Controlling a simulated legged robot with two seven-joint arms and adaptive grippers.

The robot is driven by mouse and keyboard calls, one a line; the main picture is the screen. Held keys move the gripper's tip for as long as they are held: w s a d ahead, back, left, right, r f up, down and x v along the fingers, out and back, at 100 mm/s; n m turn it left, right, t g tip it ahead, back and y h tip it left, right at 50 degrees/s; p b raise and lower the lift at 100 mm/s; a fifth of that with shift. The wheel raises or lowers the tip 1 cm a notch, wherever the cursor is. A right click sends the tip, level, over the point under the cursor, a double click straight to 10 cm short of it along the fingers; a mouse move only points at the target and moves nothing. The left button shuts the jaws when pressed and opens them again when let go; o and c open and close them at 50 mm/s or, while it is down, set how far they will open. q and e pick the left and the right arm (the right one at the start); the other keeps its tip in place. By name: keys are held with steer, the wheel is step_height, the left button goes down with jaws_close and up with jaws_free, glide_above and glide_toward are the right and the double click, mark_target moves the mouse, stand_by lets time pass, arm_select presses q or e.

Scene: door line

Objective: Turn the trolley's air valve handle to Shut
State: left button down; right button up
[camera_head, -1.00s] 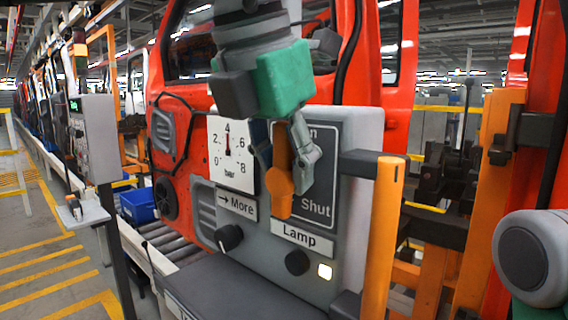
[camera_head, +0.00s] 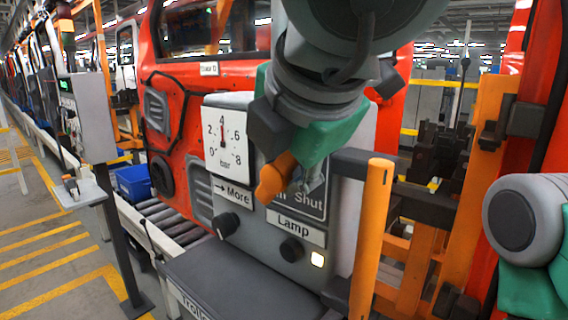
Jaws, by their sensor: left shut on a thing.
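The orange valve handle (camera_head: 272,178) is on the grey trolley panel, between the gauge and the dark sign that reads Shut (camera_head: 309,198) at its lower right. The handle slants down to the left. My left gripper (camera_head: 293,176) reaches in from above and is shut on the handle. The gripper's dark and green body hides the handle's upper end and the sign's top. The pressure gauge (camera_head: 222,139) has its needle near 4 bar. Part of my right arm shows at the right edge; its gripper is out of view.
Below are the More knob (camera_head: 226,225), the Lamp knob (camera_head: 292,249) and a lit lamp (camera_head: 317,259). An orange upright bar (camera_head: 371,240) stands right of the panel. The trolley's dark flat top (camera_head: 235,285) is clear. A red door (camera_head: 190,85) is behind.

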arm_select(q)
steer(key=shift+w+d+r, duration=0.1)
steer(key=shift+r, duration=0.05)
steer(key=c, duration=1.4)
jaws_free()
steer(key=shift+w+d, duration=0.15)
steer(key=shift+d, duration=0.1)
step_height(320, 180, up, 10)
steer(key=shift+f, duration=0.2)
